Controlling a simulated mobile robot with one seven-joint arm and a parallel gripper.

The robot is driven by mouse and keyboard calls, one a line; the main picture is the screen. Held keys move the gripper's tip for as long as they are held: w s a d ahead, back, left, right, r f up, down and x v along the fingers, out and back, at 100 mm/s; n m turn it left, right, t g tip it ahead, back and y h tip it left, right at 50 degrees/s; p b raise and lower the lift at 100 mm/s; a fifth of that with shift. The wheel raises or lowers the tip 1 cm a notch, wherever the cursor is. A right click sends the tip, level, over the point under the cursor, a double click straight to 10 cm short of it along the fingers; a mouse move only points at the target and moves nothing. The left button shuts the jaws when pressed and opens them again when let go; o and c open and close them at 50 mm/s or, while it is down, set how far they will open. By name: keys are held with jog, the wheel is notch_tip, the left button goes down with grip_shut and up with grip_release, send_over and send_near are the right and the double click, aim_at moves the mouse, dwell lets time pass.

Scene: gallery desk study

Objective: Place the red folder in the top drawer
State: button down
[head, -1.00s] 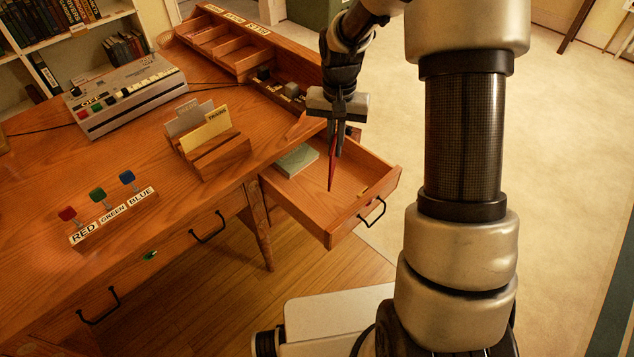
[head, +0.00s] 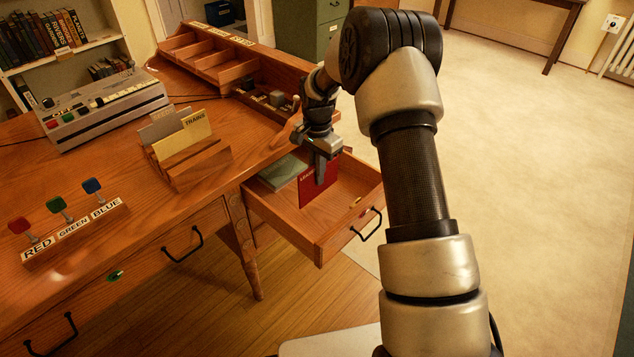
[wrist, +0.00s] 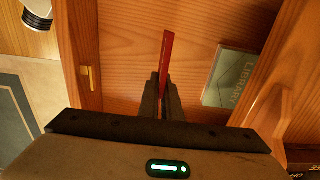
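My gripper (head: 325,160) is shut on the red folder (head: 318,187) and holds it upright in the open top drawer (head: 345,215) at the desk's right end. In the wrist view the red folder (wrist: 167,52) shows edge-on between the two fingers (wrist: 162,92), over the drawer's wooden floor (wrist: 125,50). I cannot tell whether the folder's lower edge touches the floor. A grey-green book (head: 283,172) lies flat in the drawer to the left of the folder; its cover reads LIBRARY in the wrist view (wrist: 235,80).
The desk top holds a card holder (head: 190,165) with a yellow and a grey folder, a grey device (head: 95,110) and red, green and blue levers (head: 75,230). A compartment rack (head: 215,65) stands at the desk's back edge. The drawer's front wall has a black handle (head: 367,228).

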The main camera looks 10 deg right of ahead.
jog(key=shift+f, duration=1.2)
jog(key=shift+f+b, duration=0.2)
jog(key=shift+b, duration=0.1)
jog(key=c, duration=2)
grip_release()
